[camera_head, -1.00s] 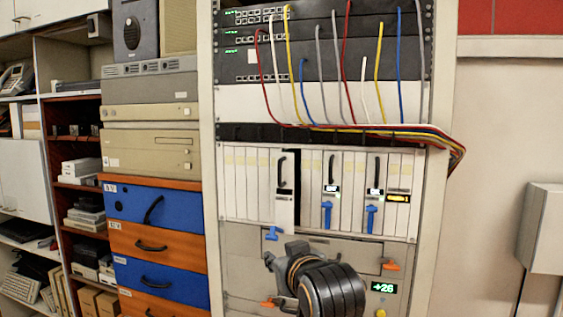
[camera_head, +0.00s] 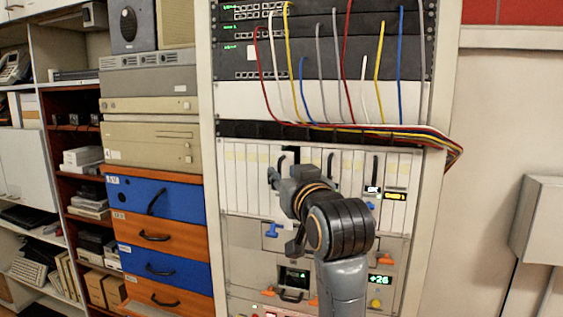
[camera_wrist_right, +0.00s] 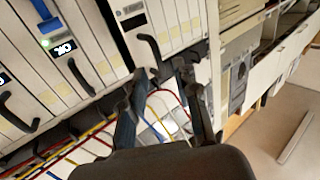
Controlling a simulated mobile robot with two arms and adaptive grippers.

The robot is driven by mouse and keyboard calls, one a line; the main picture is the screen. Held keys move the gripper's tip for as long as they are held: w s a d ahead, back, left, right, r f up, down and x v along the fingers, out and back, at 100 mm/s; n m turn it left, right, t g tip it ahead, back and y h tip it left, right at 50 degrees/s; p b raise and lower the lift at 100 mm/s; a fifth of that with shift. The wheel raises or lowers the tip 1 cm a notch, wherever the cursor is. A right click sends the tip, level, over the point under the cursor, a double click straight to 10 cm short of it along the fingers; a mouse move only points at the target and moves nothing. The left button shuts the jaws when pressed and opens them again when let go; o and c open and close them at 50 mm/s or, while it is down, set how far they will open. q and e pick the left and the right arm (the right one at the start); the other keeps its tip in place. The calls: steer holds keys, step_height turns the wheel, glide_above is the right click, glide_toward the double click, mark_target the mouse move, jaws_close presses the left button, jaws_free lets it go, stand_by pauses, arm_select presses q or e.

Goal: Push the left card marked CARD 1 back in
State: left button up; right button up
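The left card (camera_head: 283,161) is a pale upright panel with a black handle, in the card row of the rack. A dark gap runs along its right side. My right gripper (camera_head: 274,178) is in front of it and hides its lower part; no CARD 1 lettering is readable. In the right wrist view the card (camera_wrist_right: 130,20) appears upside down, its black handle just beyond the fingertips. There my right gripper (camera_wrist_right: 161,74) has its fingers apart with nothing held; whether a tip touches the card, I cannot tell. My left gripper is not in view.
Coloured cables (camera_head: 380,128) run across the rack above the cards. A neighbouring card with a handle (camera_head: 375,167) stands to the right. A blue lever (camera_head: 271,230) and a lower panel (camera_head: 245,250) lie below. Blue and orange drawers (camera_head: 150,200) stand left of the rack.

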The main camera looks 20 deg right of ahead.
steer(key=shift+w+p, duration=0.4)
steer(key=shift+w, duration=1)
steer(key=shift+c, duration=0.4)
jaws_close()
